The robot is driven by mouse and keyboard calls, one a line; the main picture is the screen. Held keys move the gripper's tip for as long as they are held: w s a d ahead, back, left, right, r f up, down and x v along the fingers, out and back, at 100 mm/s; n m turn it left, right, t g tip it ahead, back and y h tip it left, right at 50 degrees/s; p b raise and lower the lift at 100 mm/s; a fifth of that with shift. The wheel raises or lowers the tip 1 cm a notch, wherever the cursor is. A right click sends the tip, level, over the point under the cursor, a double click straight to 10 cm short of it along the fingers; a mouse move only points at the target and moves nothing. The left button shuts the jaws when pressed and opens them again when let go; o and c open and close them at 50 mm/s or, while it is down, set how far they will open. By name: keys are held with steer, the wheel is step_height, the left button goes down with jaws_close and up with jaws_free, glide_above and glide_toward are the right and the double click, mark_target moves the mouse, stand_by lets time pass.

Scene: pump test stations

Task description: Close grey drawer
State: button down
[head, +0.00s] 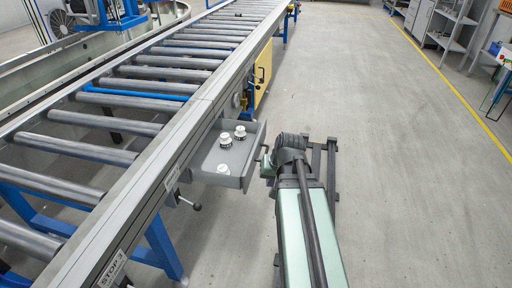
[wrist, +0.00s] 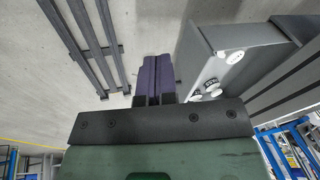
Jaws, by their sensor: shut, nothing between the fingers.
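The grey drawer (head: 221,181) is pulled out from the side of the roller conveyor. It holds a few small white round parts (head: 225,140). In the wrist view the drawer (wrist: 203,62) is on the right, with white parts beside its wall. My gripper (wrist: 157,64) shows there as two purple fingers pressed together, empty. The fingers are left of the drawer wall, with a narrow gap in the picture; I cannot tell whether they touch. In the head view my wrist is just right of the drawer's outer end, and the fingers are mostly hidden.
The conveyor (head: 150,103) with blue legs runs along the left. A small black-knobbed handle (head: 190,203) sits below the drawer. A yellow panel (head: 261,75) is farther along the conveyor. Open concrete floor lies to the right, with shelves (head: 452,30) beyond.

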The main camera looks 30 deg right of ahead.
steer(key=d+r+m+t+p, duration=0.1)
steer(key=d+r+t, duration=0.1)
steer(key=d+r, duration=0.25)
steer(key=t+b, duration=0.2)
steer(key=b, duration=0.7)
glide_toward(251, 165)
steer(key=s+d+f+x, duration=0.1)
steer(key=x, duration=0.4)
steer(key=shift+w+a+r+m+h, duration=0.15)
steer(key=shift+w+a+m+h, duration=0.15)
steer(key=shift+w+a, duration=0.3)
